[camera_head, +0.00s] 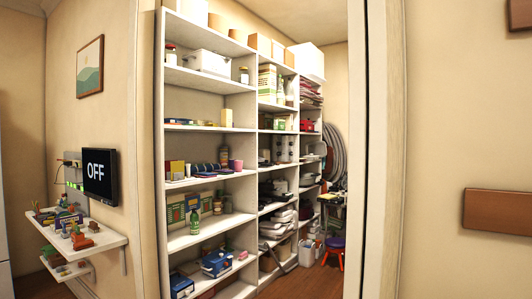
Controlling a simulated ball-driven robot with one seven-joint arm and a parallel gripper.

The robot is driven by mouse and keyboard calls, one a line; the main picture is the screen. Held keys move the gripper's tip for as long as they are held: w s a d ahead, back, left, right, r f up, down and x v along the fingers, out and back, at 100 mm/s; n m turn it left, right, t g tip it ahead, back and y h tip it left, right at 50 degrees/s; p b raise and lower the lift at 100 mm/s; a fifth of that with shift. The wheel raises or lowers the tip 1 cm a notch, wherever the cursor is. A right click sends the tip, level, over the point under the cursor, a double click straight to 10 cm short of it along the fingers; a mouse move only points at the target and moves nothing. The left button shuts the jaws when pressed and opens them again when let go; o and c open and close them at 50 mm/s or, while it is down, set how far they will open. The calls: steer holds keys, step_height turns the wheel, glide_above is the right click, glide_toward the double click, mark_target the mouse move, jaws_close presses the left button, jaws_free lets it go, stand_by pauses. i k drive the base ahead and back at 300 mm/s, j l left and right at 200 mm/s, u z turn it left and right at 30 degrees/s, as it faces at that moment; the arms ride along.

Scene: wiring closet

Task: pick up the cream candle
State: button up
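I cannot pick out a cream candle for certain at this distance. A small pale jar (244,75) stands on an upper shelf, and a jar with a red lid (171,56) stands left of it; I cannot tell if either is a candle. Small items, too small to name, crowd the white wall shelf (100,243) at the left. My gripper is not in view.
A tall white shelving unit (250,150) full of boxes, bottles and stacks stands beyond a doorway. The door frame (378,150) and wall edge bound the opening. A screen reading OFF (100,176) hangs at left.

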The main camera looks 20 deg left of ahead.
mark_target(226, 114)
steer(key=i+j+u, duration=0.45)
steer(key=j, duration=0.2)
steer(key=i+j+u, duration=0.95)
steer(key=i+z, duration=0.15)
steer(key=i, duration=0.4)
steer(key=i+j+z, duration=0.15)
steer(key=i, duration=0.35)
steer(key=i+l+z, duration=0.2)
steer(key=i+z, duration=0.15)
steer(key=i, duration=0.25)
steer(key=i+z, duration=0.4)
steer(key=i, duration=0.2)
steer(key=i+j+z, duration=0.2)
steer(key=i+z, duration=0.15)
steer(key=i, duration=0.3)
